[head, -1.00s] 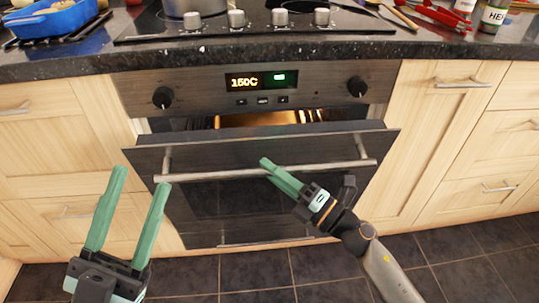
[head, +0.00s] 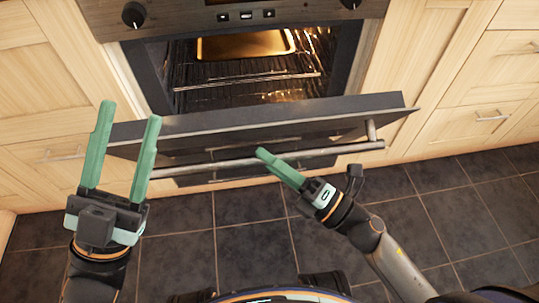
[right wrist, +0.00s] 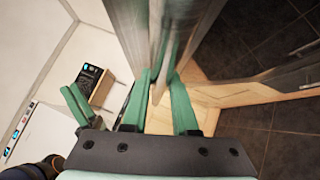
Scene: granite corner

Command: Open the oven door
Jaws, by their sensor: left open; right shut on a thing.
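The oven door (head: 260,124) is hinged at its bottom and tilted well out from the oven, partly open. Its metal bar handle (head: 225,163) runs across the outer face near the top edge. My right gripper (head: 268,160) is shut on the handle, right of its middle; the right wrist view shows its green fingers (right wrist: 160,100) on either side of the bar. My left gripper (head: 130,130) is open and empty, in front of the door's left end. The lit oven cavity (head: 245,75) shows wire racks and a gold tray (head: 245,45).
Wooden cabinets flank the oven, with a left cabinet front (head: 40,80) and right drawers (head: 480,75). The dark tiled floor (head: 250,225) in front of the door looks clear. Control knobs sit above the cavity.

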